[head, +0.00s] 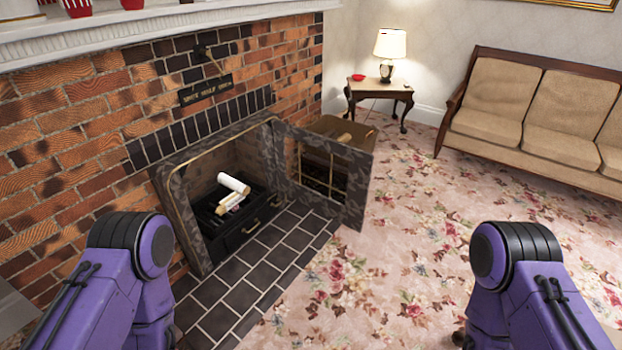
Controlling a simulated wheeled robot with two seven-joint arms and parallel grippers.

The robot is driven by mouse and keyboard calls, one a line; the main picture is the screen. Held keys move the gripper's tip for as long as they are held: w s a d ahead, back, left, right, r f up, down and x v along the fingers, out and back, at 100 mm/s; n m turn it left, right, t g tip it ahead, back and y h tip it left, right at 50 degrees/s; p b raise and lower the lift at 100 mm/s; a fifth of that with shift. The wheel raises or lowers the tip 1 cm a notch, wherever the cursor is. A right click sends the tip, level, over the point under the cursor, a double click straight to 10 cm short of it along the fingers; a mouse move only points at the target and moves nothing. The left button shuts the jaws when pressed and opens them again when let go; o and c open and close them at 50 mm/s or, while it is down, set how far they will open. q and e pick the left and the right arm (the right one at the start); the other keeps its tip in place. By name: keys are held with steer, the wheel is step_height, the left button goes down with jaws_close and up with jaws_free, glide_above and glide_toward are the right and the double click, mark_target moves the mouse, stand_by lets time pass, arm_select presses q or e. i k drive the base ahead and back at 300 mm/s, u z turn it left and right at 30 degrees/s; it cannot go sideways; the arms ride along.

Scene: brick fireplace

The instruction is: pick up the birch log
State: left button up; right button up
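A pale, white-barked log (234,183), which looks like the birch log, lies tilted on top of other light split wood (229,202) in the black grate (240,228) inside the fireplace. My two purple arms come in at the lower left and lower right, well short of the fireplace. Neither gripper shows in the head view, so I cannot see whether they hold anything.
A patterned fireplace door (351,184) stands swung open to the right of the opening. Behind it is a brown box (362,130) with a log-like piece (344,139) on top. Dark hearth tiles (215,322) lie in front. The floral carpet (400,260) is clear.

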mark_target(238, 187)
steer(key=z, duration=0.35)
steer(key=i, duration=2.4)
steer(key=u, duration=2.15)
steer(key=i, duration=1)
steer(key=u, duration=0.05)
